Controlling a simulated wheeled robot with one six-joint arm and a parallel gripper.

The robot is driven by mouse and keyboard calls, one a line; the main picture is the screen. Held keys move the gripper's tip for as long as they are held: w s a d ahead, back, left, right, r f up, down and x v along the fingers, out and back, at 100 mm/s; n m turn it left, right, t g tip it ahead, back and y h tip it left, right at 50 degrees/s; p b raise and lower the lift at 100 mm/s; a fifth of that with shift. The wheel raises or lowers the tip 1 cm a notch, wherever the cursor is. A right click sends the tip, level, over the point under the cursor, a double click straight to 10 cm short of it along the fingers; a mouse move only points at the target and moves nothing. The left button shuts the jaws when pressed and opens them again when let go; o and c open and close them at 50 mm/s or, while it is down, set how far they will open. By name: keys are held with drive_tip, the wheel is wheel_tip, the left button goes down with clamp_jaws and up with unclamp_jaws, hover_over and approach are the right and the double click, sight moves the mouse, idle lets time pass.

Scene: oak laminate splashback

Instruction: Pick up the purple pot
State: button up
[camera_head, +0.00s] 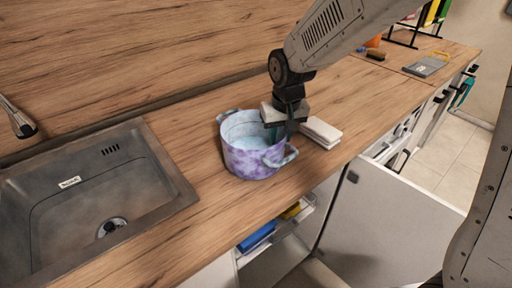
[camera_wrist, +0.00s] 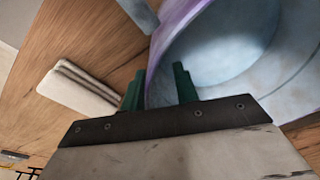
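The purple pot (camera_head: 247,160) stands upright on the wooden counter, with a mottled purple-white outside, a pale blue inside and two blue-grey handles. My gripper (camera_head: 280,131) is at the pot's right rim, pointing down. In the wrist view the pot (camera_wrist: 225,60) fills the upper right. There my gripper (camera_wrist: 158,86) has its two green fingers apart, one outside the wall and one over the inside, with the rim between them. A gap shows between the fingers and the wall. Whether either finger touches the pot is hard to tell.
A cream layered block (camera_head: 320,132) lies just right of the pot; it also shows in the wrist view (camera_wrist: 78,92). A sink (camera_head: 85,200) is at the left. An open cabinet door (camera_head: 400,215) and drawer (camera_head: 280,235) stand out below the counter. A grey board (camera_head: 427,66) lies far right.

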drive_tip(key=shift+f, duration=0.3)
clamp_jaws()
idle(1.2)
